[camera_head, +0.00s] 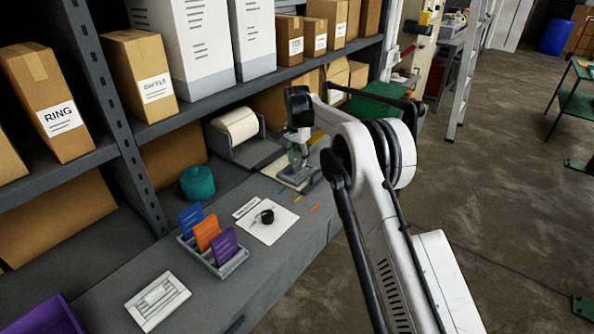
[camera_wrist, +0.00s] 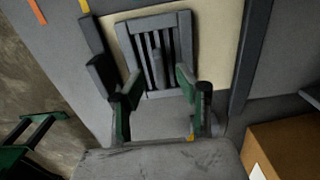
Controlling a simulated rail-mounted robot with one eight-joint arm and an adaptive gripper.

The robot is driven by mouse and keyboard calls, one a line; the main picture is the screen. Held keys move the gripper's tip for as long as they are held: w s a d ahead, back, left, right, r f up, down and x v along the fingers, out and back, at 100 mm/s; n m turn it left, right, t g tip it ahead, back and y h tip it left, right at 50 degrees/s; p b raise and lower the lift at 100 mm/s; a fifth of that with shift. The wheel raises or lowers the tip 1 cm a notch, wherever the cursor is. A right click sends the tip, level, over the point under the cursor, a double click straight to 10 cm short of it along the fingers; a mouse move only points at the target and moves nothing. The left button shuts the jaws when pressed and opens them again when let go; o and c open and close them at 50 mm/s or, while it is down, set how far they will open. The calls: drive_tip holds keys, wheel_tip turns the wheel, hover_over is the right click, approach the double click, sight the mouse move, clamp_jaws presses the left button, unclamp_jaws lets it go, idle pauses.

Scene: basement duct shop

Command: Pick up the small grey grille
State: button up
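The small grey grille (camera_wrist: 155,45), a frame with upright dark slats, shows in the wrist view on a cream sheet (camera_wrist: 215,55). A grey upright piece stands out in front of its slats. My gripper (camera_wrist: 158,85) has its two green-padded fingers apart, one on each side of the grille's lower middle. I see a gap between the fingers, and cannot tell whether either touches the grille. In the head view my gripper (camera_head: 297,152) points down over the cream sheet (camera_head: 284,171) on the grey bench, and mostly hides the grille there.
A paper roll in a grey holder (camera_head: 240,127) stands close to the left of my gripper. Boxes (camera_head: 140,75) fill the shelf above.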

drive_tip(key=shift+f, duration=1.15)
clamp_jaws()
drive_tip(key=shift+r, duration=0.15)
